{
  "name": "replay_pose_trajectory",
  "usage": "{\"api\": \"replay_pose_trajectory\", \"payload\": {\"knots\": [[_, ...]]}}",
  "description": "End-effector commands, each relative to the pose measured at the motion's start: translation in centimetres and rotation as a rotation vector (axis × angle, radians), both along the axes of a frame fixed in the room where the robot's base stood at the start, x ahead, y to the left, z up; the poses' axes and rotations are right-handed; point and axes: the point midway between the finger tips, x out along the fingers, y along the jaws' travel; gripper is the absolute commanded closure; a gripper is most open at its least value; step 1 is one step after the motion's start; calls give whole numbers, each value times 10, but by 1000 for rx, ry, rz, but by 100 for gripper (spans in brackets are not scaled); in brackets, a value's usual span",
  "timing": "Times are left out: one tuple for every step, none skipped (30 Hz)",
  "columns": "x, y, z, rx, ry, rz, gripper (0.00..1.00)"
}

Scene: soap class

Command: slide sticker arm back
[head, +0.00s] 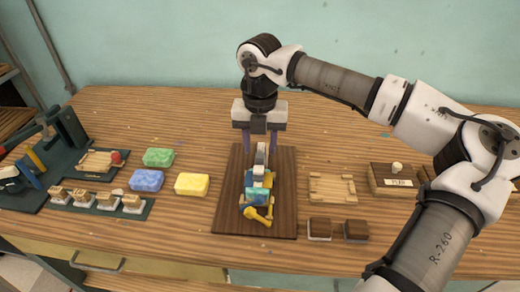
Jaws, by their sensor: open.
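A small device with grey, teal and yellow parts (258,194) stands on a dark brown board (283,221) at the middle of the table. It has a grey upright piece at its far end and a yellow handle-like piece at the near end. I cannot tell which part is the sticker arm. My gripper (260,148) points down over the far end of the board. Its two fingers are apart, one on each side of the grey piece's top. I cannot tell whether they touch it.
Green (158,157), blue (146,180) and yellow (192,184) soap-like blocks lie left of the board. A row of stamps (98,201) is further left. Bare table is behind the board.

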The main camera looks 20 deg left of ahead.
Motion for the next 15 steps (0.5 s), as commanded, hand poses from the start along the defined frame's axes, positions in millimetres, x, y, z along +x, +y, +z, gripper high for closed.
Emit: {"api": "replay_pose_trajectory", "payload": {"knots": [[-1, 0, -7, 0, 2, 2, 58], [-1, 0, -11, 1, 2, 2, 58], [0, 0, -16, 0, 2, 1, 58], [0, 0, -19, 0, 1, 1, 58], [0, 0, -22, 0, 1, 1, 58], [0, 0, -25, 1, 1, 1, 58], [0, 0, -26, 2, 2, 1, 58], [0, 1, -28, 2, 1, 1, 58], [0, 0, -29, 2, 1, 1, 58], [0, 0, -30, 1, -1, 1, 58], [0, 1, -30, 1, -1, 1, 58], [0, 1, -31, 1, -1, 1, 58], [0, 1, -31, 1, -1, 1, 58], [0, 1, -31, 1, -1, 1, 58], [0, 1, -31, 1, -1, 1, 58]]}}
